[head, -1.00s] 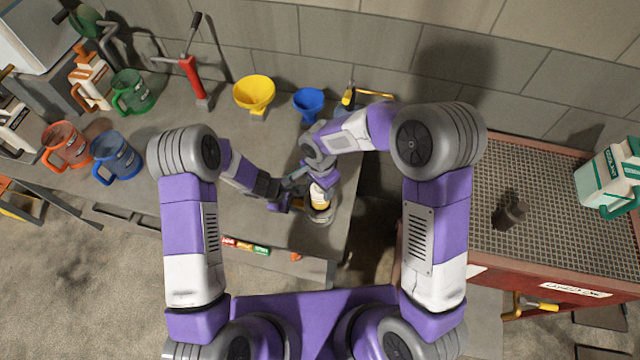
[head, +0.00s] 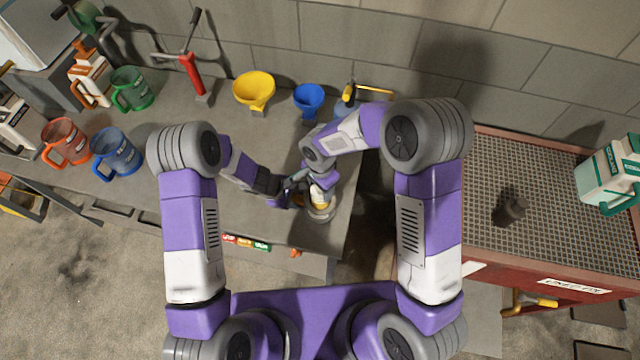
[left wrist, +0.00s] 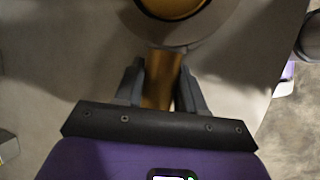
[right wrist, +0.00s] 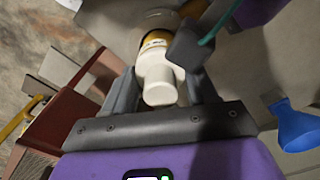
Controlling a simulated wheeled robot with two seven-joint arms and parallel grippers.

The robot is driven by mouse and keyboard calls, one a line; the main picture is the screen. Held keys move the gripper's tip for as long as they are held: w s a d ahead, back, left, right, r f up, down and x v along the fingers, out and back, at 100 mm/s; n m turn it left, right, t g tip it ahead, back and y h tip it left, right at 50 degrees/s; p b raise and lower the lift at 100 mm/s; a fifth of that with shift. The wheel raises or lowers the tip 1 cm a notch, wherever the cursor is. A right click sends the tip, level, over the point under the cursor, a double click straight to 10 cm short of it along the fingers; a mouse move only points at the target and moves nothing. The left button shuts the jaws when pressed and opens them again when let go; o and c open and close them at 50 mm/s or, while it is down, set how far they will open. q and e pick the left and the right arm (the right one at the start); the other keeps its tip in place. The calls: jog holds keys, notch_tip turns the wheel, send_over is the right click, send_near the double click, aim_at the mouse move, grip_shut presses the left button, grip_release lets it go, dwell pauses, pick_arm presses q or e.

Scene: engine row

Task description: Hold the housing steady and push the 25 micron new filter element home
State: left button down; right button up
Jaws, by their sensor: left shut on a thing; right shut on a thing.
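The filter element (right wrist: 158,80) is pale with a yellow band, and my right gripper (right wrist: 160,95) is shut on it in the right wrist view. In the head view it shows (head: 318,195) above the round grey housing base (head: 322,215). How deep it sits in the housing is hidden. My left gripper (left wrist: 160,85) is shut on a brass-coloured bar (left wrist: 160,75), which runs to the round housing with a golden top (left wrist: 172,6). In the head view my left gripper (head: 290,192) is beside the housing, on its left.
A yellow funnel (head: 254,92) and a blue funnel (head: 308,100) stand behind on the bench (head: 230,150). Jugs, one blue (head: 116,152), stand at left. A red grated cart (head: 540,265) is at right, across a gap. The bench's right edge is near the housing.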

aim_at(320, 194)
jog(key=shift+f, duration=2.35)
jog(key=o, duration=1.6)
jog(key=shift+c, duration=0.2)
